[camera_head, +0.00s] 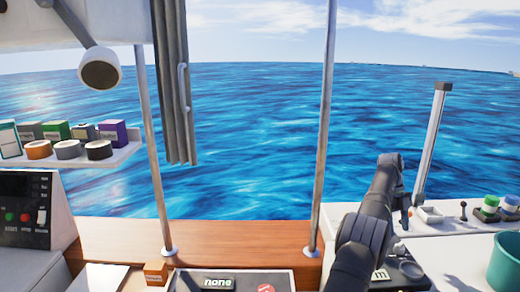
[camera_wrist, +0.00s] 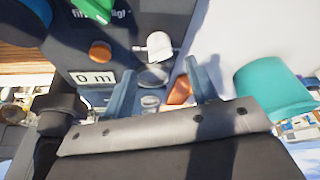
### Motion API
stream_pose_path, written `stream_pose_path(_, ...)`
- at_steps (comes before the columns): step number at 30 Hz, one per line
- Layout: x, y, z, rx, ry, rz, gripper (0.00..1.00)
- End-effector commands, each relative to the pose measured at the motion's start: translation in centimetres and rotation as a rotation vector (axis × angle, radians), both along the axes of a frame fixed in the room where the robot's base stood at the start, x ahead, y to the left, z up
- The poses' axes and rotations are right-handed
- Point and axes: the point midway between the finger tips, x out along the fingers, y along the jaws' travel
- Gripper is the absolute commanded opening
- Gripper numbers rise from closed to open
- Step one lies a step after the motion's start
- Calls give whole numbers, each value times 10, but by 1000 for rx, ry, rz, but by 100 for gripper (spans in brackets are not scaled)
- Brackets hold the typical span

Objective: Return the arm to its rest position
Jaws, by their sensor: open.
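My arm (camera_head: 368,222) stands at the right of the head view, in front of the white counter. Its jaws cannot be made out there. In the wrist view my gripper (camera_wrist: 164,88) shows two blue fingers spread apart. I see nothing held between them. Beyond the fingers is a dark panel with a "0 m" display (camera_wrist: 93,78), an orange knob (camera_wrist: 100,51) and a white-topped lever (camera_wrist: 159,46). A small orange piece (camera_wrist: 180,91) shows between the fingers; its distance from them is unclear.
A teal bucket (camera_head: 504,262) stands right of my arm, also in the wrist view (camera_wrist: 272,90). A metal pole (camera_head: 325,130) rises left of my arm. A loaded shelf (camera_head: 85,158) is far left.

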Motion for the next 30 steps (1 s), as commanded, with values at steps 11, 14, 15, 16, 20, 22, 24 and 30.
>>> stream_pose_path(11, -18, -6, -43, 2, 3, -1, 53)
stream_pose_path(14, -24, -8, -57, 3, 2, 0, 53)
stream_pose_path(15, -22, -7, -54, 0, -1, 48, 53)
stream_pose_path(16, -22, -7, -54, -1, 0, 79, 53)
stream_pose_path(20, -23, -6, -54, 1, 0, 213, 53)
stream_pose_path(22, -23, -5, -54, 0, 0, 284, 53)
stream_pose_path(24, -23, -5, -53, -1, 0, 355, 53)
stream_pose_path(30, -24, -5, -54, 0, 0, 552, 53)
